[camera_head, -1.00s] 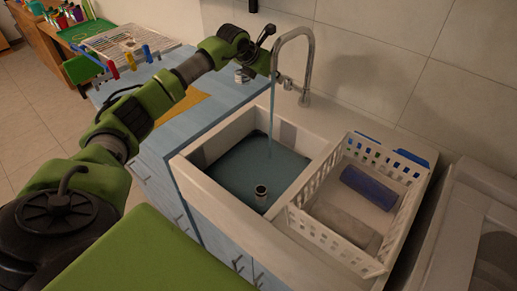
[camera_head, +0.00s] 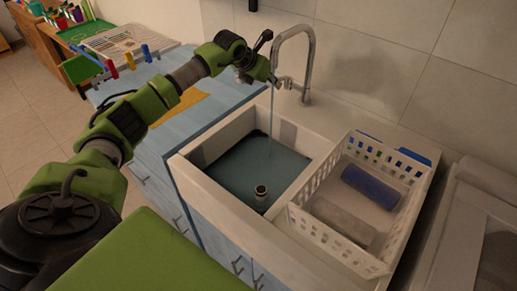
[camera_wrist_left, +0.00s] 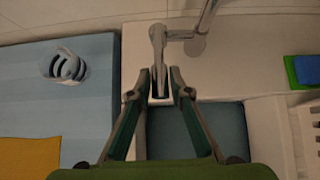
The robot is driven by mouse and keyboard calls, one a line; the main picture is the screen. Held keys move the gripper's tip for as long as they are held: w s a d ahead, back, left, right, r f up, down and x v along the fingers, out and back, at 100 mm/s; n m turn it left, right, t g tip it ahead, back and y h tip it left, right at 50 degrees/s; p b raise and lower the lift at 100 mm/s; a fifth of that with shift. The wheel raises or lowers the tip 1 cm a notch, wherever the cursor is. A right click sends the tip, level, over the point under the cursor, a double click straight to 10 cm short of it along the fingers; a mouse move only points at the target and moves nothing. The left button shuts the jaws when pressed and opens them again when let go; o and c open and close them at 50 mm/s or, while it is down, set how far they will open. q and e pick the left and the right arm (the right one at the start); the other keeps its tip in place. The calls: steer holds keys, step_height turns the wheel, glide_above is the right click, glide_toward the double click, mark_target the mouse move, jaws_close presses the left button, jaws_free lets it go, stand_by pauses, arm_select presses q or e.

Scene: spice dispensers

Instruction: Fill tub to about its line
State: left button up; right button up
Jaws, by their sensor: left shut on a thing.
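The tub is a white sink basin (camera_head: 185,176) with grey-blue water (camera_head: 235,172) in it. A short dark pipe with a pale top (camera_head: 261,192) stands up out of the water. My left gripper (camera_head: 273,80) is at the tap. In the left wrist view my left gripper (camera_wrist_left: 159,76) has its fingers on both sides of the tap's lever (camera_wrist_left: 158,45) and is shut on it. I see no fill line clearly. My right gripper is out of view.
A white basket (camera_head: 335,243) with a blue roll (camera_head: 370,187) and a grey roll (camera_head: 345,220) stands right of the basin. A blue counter (camera_head: 205,112) with an orange cloth (camera_head: 182,108) lies left. A tiled wall is close behind the tap.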

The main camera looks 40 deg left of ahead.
arm_select(q)
steer(key=shift+f, duration=0.1)
steer(key=shift+s+f+b, duration=0.25)
steer(key=shift+f+b, duration=0.25)
steer(key=shift+f, duration=0.1)
steer(key=o, duration=1)
steer(key=shift+c, duration=0.2)
steer(key=shift+r, duration=0.1)
